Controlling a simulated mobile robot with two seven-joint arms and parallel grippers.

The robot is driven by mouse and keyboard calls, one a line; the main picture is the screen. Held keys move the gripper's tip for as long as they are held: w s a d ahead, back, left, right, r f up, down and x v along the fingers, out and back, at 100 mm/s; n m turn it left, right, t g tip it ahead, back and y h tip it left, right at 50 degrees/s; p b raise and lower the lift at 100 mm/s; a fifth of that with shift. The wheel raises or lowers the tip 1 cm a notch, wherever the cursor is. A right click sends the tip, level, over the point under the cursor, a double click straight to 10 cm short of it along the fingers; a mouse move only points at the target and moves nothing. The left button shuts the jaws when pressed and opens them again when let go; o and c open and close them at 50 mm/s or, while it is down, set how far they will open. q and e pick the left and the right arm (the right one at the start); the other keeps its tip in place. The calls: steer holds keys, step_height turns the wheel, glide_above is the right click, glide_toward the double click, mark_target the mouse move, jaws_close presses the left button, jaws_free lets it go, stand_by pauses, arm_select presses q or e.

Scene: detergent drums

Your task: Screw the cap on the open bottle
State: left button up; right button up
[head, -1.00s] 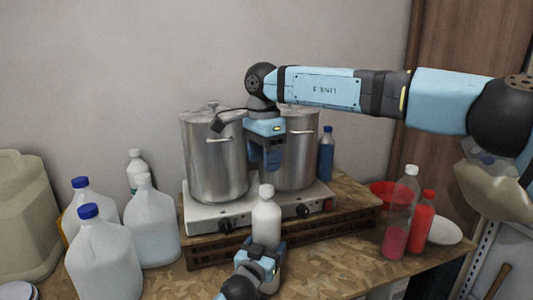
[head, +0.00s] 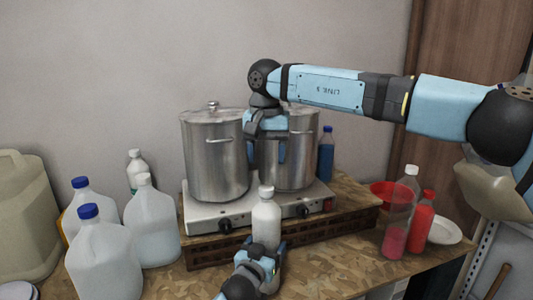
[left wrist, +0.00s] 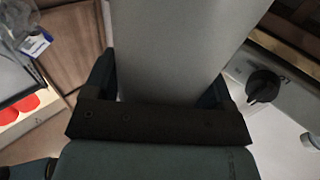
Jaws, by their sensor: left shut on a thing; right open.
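A white bottle (head: 266,222) stands upright in front of the hotplate, with a pale cap (head: 266,191) on top of its neck. I cannot tell how tight the cap sits. My left gripper (head: 264,252) is shut around the lower part of the bottle. In the left wrist view the pale bottle body (left wrist: 175,45) fills the gap between the fingers. My right gripper (head: 266,154) is open and empty, pointing down above the cap, with a gap between them in the head view. Its two fingers show apart in front of the right pot.
Two steel pots (head: 214,155) stand on a white hotplate (head: 215,217) on a wooden stand, close behind the bottle. Several jugs (head: 103,255) crowd the left.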

mark_target(267, 187)
steer(key=shift+f, duration=4)
